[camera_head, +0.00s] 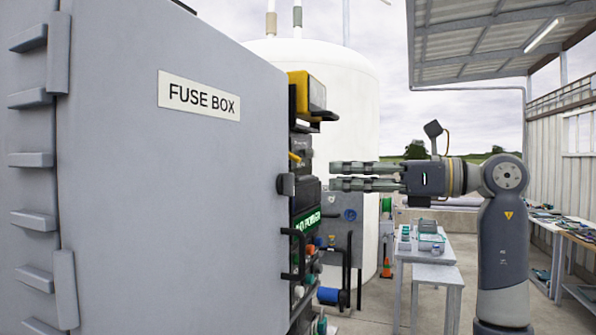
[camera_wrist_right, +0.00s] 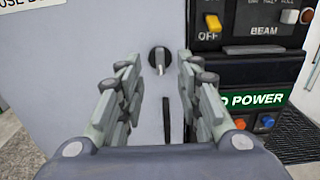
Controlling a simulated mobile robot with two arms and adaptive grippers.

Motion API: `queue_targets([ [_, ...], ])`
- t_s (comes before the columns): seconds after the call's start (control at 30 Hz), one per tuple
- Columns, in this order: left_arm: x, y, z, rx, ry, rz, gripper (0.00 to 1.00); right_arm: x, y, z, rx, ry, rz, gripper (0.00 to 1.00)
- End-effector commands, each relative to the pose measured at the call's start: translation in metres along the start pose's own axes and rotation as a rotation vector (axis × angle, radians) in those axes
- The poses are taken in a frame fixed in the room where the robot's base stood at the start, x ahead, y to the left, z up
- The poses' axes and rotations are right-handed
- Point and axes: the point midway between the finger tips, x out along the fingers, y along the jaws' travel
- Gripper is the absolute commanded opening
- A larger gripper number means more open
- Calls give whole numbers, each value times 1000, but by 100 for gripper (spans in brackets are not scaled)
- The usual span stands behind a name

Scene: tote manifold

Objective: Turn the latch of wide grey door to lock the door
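The wide grey door (camera_head: 170,170), labelled FUSE BOX, fills the left of the head view; it also shows in the right wrist view (camera_wrist_right: 110,25). Its latch (camera_head: 286,184) is a small dark knob near the door's right edge. In the right wrist view the latch (camera_wrist_right: 159,62) is round, with its lever pointing down. My right gripper (camera_head: 334,175) is open and empty, right of the latch and apart from it. In the right wrist view its two fingers (camera_wrist_right: 157,78) flank the latch, which lies beyond them. My left gripper is not in view.
A black equipment stack with a green power sign (camera_head: 307,220) and switches stands just right of the door. A white tank (camera_head: 340,110) is behind. A small table (camera_head: 425,252) and a side bench (camera_head: 565,230) stand at the right.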

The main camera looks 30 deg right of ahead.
Motion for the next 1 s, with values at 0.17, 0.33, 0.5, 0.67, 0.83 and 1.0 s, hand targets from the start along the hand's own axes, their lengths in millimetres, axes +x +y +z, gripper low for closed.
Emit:
queue_targets([
  [0.17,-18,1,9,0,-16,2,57,37,2,4,4,-2,8,32],
  [0.33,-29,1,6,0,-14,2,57,66,1,4,4,-2,6,32],
  [0.5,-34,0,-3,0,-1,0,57,82,1,2,4,-2,5,32],
  [0.67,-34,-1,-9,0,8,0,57,86,0,0,3,-1,3,32],
  [0.83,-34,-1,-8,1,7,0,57,86,0,0,3,-1,3,32],
  [1.0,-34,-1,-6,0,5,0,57,86,0,0,3,-1,3,1],
])
